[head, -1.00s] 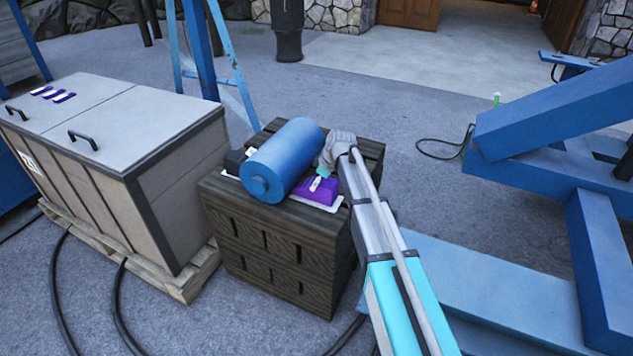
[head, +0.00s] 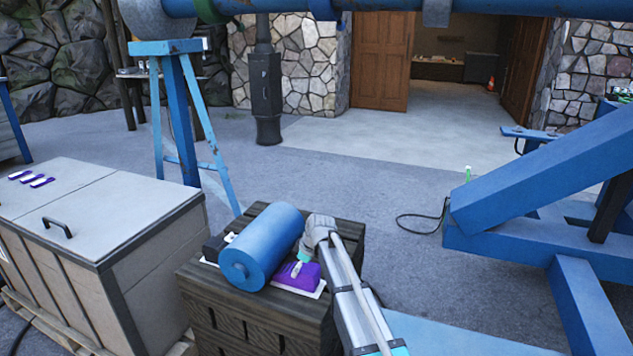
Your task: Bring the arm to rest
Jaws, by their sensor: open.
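My arm reaches forward from the bottom of the head view to the dark wooden crate (head: 262,325). My gripper (head: 297,268) is small in the picture, at the end of the grey wrist, by the purple block (head: 307,279) on the crate top. Its fingers are too small to make out clearly, and I cannot tell whether they touch the purple block. Nothing shows held in it. A blue cylinder (head: 262,247) lies on the crate just left of my gripper.
A grey lidded box (head: 110,205) on a pallet stands left of the crate. A blue trestle (head: 180,110) stands behind. A large blue beam frame (head: 540,150) is at right, near a black cable (head: 420,222). Open paving lies beyond the crate.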

